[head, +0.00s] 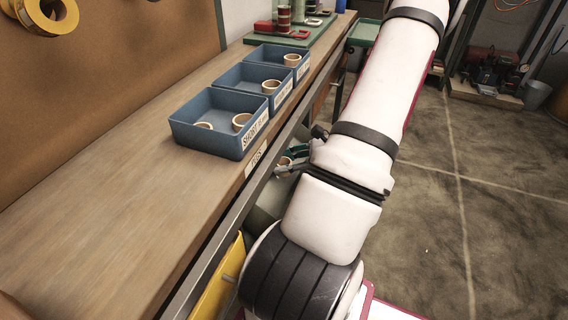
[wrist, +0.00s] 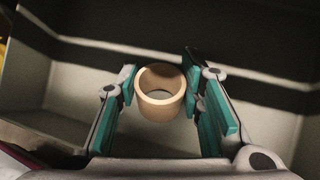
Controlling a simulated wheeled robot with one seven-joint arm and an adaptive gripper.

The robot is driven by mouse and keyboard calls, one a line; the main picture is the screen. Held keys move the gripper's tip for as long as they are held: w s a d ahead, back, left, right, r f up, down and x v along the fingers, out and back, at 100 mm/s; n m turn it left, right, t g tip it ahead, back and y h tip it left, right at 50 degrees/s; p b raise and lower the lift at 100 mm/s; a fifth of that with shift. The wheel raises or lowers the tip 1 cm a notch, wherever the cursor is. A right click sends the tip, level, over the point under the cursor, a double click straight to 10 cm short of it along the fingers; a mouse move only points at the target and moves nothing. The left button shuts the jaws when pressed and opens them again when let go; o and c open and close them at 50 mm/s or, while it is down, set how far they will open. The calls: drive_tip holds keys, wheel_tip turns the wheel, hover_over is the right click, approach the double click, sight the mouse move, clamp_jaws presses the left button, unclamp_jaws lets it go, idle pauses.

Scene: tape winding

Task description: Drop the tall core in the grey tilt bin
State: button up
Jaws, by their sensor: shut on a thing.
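The tall core (wrist: 160,98), a beige hollow tube, is held between the teal finger pads of my gripper (wrist: 160,84) in the wrist view. In the head view, a small part of the core (head: 284,161) shows beside the bench edge, with my gripper (head: 290,160) mostly hidden behind my arm. The grey tilt bin (wrist: 70,90) fills the wrist view around and beneath the core; its walls rise on the sides. In the head view only a sliver of the grey bin (head: 262,226) shows below the bench edge. I cannot tell how far the core is above the bin floor.
Three blue trays (head: 206,138) with beige cores stand on the wooden bench (head: 110,215). A yellow bin (head: 217,284) is below the bench edge, nearer than the grey one. A green board (head: 318,38) with spools is at the far end. Open floor lies right.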

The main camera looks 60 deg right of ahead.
drive_tip(key=shift+f, duration=0.35)
drive_tip(key=o, duration=0.8)
drive_tip(key=shift+r, duration=0.5)
drive_tip(key=p+v, duration=0.3)
drive_tip(key=v, duration=0.9)
drive_tip(key=shift+f, duration=0.2)
